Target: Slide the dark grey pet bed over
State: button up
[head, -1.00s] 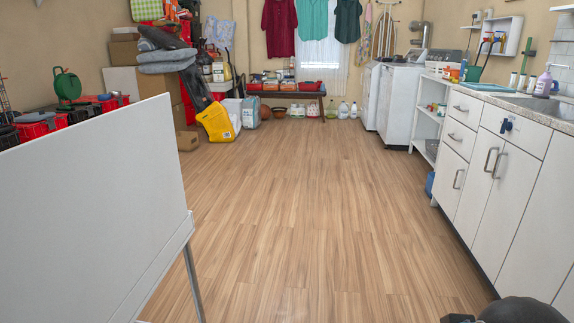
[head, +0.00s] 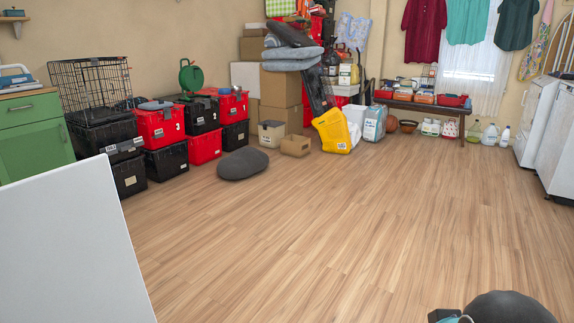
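A dark grey oval pet bed (head: 243,164) lies flat on the wooden floor, left of the middle in the head view. It sits in front of the row of stacked totes, with a small open cardboard box just behind its right side. My gripper does not show clearly; only a dark rounded part of my own arm is at the bottom right edge, far from the pet bed. Nothing touches the pet bed on its near side.
Red and black totes (head: 165,126) stand stacked along the left wall. A white panel (head: 68,245) blocks the near left. The middle floor (head: 330,230) is clear.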

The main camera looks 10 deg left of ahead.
aim_at(245, 163)
jog(key=u, duration=0.55)
jog(key=i, duration=1.2)
jog(key=u, duration=0.2)
jog(key=i, duration=2.8)
jog(key=u, duration=0.55)
jog(key=i, duration=1.7)
jog(key=z, duration=0.9)
jog(key=i, duration=0.65)
jog(key=z, duration=0.65)
